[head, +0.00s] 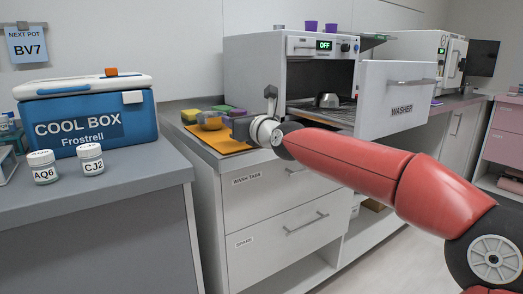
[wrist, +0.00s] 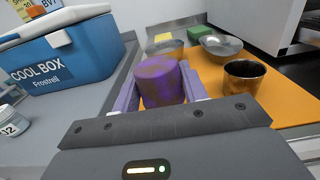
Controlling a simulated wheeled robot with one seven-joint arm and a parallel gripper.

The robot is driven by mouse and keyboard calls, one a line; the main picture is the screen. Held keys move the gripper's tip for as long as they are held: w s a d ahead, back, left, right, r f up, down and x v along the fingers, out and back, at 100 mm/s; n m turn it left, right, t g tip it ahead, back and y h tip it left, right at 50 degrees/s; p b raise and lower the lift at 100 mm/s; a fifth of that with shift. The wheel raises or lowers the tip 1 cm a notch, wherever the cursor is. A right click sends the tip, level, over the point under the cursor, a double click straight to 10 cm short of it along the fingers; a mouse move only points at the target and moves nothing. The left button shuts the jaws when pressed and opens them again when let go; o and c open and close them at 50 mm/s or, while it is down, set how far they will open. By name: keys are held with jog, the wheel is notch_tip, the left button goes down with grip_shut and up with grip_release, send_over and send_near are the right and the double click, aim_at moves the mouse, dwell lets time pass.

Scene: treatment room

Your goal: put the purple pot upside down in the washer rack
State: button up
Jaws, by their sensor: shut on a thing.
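The purple pot (wrist: 161,80), with brownish smears, sits between the two fingers of my gripper (wrist: 160,92) in the wrist view. My gripper is shut on it, over or at the orange mat. In the head view my gripper (head: 243,128) is at the counter's left end, and I cannot make out the pot there. The washer (head: 256,66) is open at the front, its panel marked WASHER (head: 398,98) standing out to the right. Its rack (head: 345,114) shows low in the opening, with a grey metal dome-shaped vessel (head: 327,100) on it.
On the orange mat (wrist: 285,104) are a dark metal cup (wrist: 246,80) and metal bowls (wrist: 221,47). Yellow and green sponges (head: 221,109) lie behind. The cool box (head: 100,113) and two labelled jars (head: 43,167) stand left. Purple cups (head: 311,26) stand on the washer.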

aim_at(242, 146)
jog(key=shift+f+b, duration=2.4)
jog(key=shift+f, duration=0.2)
jog(key=o, duration=0.9)
jog(key=shift+r, duration=0.1)
jog(key=shift+s+d, duration=0.35)
jog(key=shift+b+v, duration=0.8)
jog(key=shift+v, duration=2.6)
jog(key=shift+s, duration=0.1)
